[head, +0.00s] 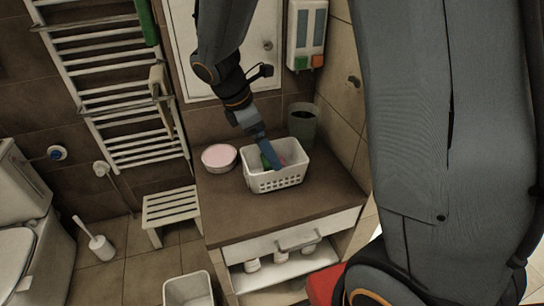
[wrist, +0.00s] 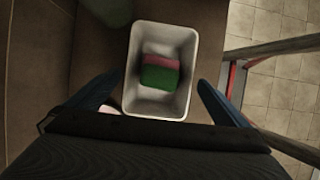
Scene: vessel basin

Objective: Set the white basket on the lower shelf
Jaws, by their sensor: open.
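The white basket (head: 275,181) stands upright on the brown top of a cabinet, and it also shows in the wrist view (wrist: 134,97). A pink and green block, perhaps a sponge, lies inside it (wrist: 160,76). My gripper (head: 268,163) is above the basket, pointing down. In the wrist view the open fingers (wrist: 155,88) appear on either side of the basket, with gaps between them and its walls. An open shelf (head: 270,273) holding several white containers is below the cabinet's drawer; its depth is partly hidden.
A pink-topped bowl (head: 219,157) stands left of the basket and a grey-green cup (head: 303,124) behind it. The white drawer (head: 290,239) looks shut. A white stool (head: 170,211) and a bin (head: 188,290) stand on the floor to the left. The countertop front is clear.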

